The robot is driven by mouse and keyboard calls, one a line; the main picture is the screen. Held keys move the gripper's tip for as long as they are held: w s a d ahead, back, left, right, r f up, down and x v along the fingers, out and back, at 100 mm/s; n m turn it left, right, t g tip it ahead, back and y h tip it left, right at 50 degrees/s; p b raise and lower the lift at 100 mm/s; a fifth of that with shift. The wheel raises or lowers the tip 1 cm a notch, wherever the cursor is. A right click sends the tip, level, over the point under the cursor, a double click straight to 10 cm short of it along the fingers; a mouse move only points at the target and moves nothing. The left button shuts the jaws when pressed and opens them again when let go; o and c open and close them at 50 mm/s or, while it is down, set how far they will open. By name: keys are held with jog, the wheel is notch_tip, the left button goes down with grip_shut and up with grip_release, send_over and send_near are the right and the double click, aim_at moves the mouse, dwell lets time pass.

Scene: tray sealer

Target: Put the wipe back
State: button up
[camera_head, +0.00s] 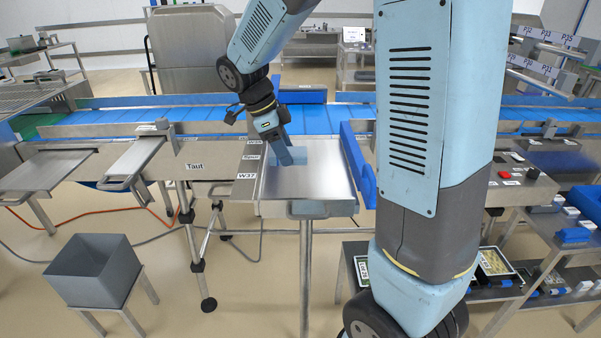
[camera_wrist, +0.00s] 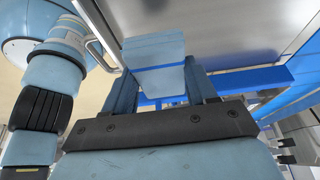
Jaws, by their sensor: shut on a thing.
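The wipe is a light blue folded cloth (camera_wrist: 155,52) between the two fingers of my gripper (camera_wrist: 162,88) in the wrist view. In the head view my gripper (camera_head: 285,153) points down over the steel plate (camera_head: 305,185) near its back left part, shut on the wipe. A pale blue patch of the wipe (camera_head: 303,158) shows just right of the fingers. I cannot tell whether the wipe touches the plate. My fingers hide part of the wipe.
A blue conveyor (camera_head: 210,121) runs behind the plate. A blue block (camera_head: 358,165) stands along the plate's right side. Labels, one reading W37 (camera_head: 246,176), are on the left edge. A grey bin (camera_head: 93,270) stands on a stool at the lower left. A control box with a red button (camera_head: 504,174) is at right.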

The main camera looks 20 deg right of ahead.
send_over(305, 183)
jog(key=a, duration=0.2)
notch_tip(305, 183, down, 5)
jog(key=shift+d+r, duration=0.1)
jog(key=f, duration=0.3)
jog(key=shift+w+d+f, duration=0.15)
jog(key=shift+d+f, duration=0.05)
jog(key=shift+f, duration=0.1)
jog(key=o, duration=1)
